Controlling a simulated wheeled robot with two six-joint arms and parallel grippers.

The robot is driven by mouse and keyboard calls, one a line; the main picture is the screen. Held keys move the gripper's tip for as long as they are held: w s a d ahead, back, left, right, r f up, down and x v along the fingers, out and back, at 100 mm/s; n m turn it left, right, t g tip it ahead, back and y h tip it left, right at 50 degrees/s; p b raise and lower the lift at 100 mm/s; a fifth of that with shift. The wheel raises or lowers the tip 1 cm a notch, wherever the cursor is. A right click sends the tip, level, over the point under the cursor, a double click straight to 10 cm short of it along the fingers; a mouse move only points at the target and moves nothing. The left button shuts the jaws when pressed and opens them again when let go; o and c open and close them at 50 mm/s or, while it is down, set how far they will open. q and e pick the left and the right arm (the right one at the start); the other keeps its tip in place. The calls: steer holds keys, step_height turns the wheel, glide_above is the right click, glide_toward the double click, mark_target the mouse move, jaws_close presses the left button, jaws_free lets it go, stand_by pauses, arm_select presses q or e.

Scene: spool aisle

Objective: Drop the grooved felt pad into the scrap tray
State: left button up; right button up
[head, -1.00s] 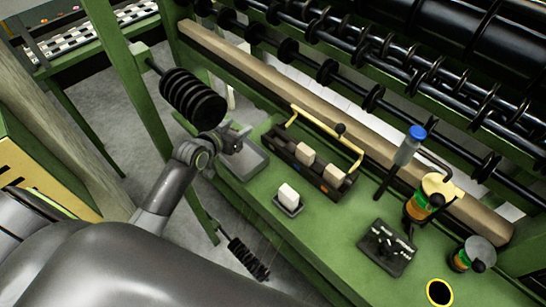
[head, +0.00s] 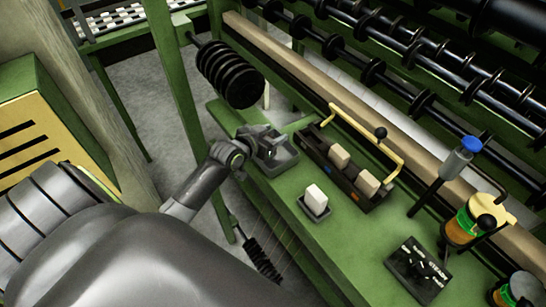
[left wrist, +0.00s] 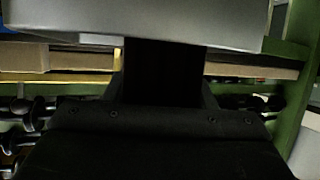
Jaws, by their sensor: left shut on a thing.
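My left gripper (head: 266,145) is at the far left end of the green bench, over the grey scrap tray (head: 287,164). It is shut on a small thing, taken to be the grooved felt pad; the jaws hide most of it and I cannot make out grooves. I cannot tell whether it touches the tray. In the left wrist view a dark block and a grey edge fill the middle and top, and no pad is clear. My right gripper is not in view.
A black rack (head: 345,178) holds two pale blocks beside a yellow handle (head: 372,140). Another pale block (head: 316,199) stands on a small dark holder. A roll of black discs (head: 231,74) hangs close behind my gripper. A black control box (head: 418,270) is at front right.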

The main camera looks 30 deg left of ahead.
arm_select(q)
steer(key=o, duration=1.1)
steer(key=shift+c, duration=0.2)
steer(key=v, duration=1.7)
steer(key=shift+s+p, duration=0.2)
steer(key=shift+p, duration=0.25)
